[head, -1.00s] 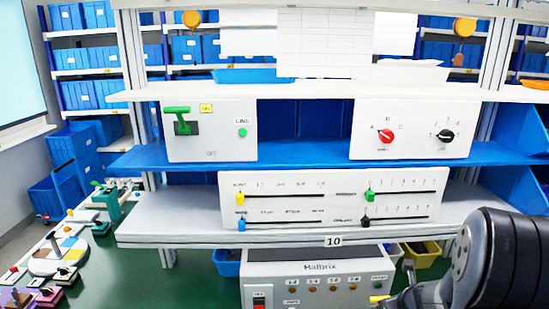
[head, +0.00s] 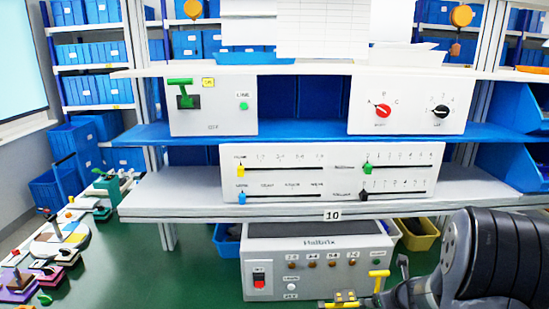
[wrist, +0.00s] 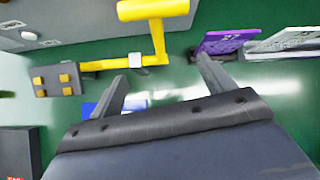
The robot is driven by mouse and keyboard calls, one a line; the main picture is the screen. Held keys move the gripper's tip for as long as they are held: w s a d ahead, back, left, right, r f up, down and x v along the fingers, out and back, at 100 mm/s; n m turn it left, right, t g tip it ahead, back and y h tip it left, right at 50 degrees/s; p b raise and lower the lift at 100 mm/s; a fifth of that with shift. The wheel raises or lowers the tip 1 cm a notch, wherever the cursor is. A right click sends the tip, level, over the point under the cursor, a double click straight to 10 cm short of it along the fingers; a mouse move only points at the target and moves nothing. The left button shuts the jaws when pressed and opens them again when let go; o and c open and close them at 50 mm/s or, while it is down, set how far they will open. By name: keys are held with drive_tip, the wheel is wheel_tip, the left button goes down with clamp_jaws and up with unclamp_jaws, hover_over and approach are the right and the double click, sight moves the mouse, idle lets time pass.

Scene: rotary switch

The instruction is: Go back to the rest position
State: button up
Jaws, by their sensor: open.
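The rotary switch box (head: 407,121) is a white panel on the right of the blue shelf. It carries a red rotary knob (head: 383,110) and a black rotary knob (head: 441,111); their exact settings are too small to read surely. My arm fills the lower right of the head view, well below the box. In the wrist view my gripper (wrist: 160,67) is open, with two grey fingers apart and nothing held between them. The rotary knobs do not show in the wrist view.
A yellow handle (wrist: 157,38) shows near my fingers in the wrist view. The grey Halbrix box (head: 318,268) stands low in front. A slider panel (head: 330,172) sits on the white shelf above it.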

drive_tip(key=shift+f+b, duration=0.15)
drive_tip(key=shift+b, duration=0.15)
drive_tip(key=shift+s+t, duration=0.1)
drive_tip(key=shift+t, duration=0.2)
